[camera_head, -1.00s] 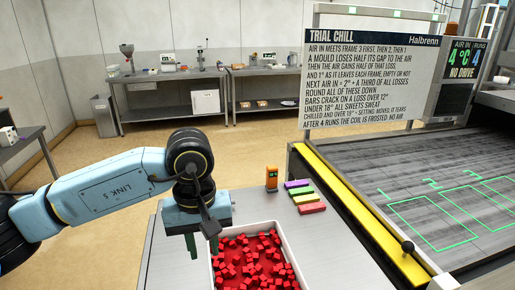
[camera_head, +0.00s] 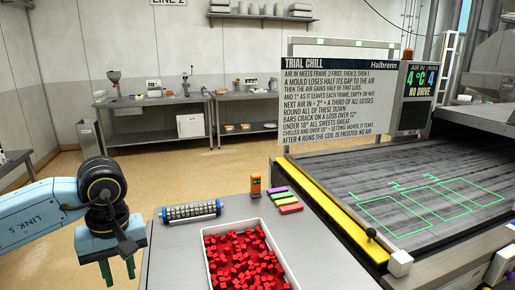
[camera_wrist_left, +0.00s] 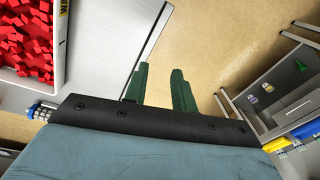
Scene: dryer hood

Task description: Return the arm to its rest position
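My left arm comes in from the left in the head view. Its gripper (camera_head: 118,274) hangs fingers-down, left of the steel table, beyond its edge. In the left wrist view the two green fingers (camera_wrist_left: 160,80) stand apart with nothing between them, over the table edge and tan floor. My right gripper is in neither view.
A white tray of red cubes (camera_head: 208,257) sits on the steel table (camera_head: 178,250). Behind it are a blue-ended roller (camera_head: 190,211), an orange device (camera_head: 256,186) and coloured bars (camera_head: 283,200). A yellow-edged conveyor (camera_head: 340,222) and sign (camera_head: 335,105) stand right.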

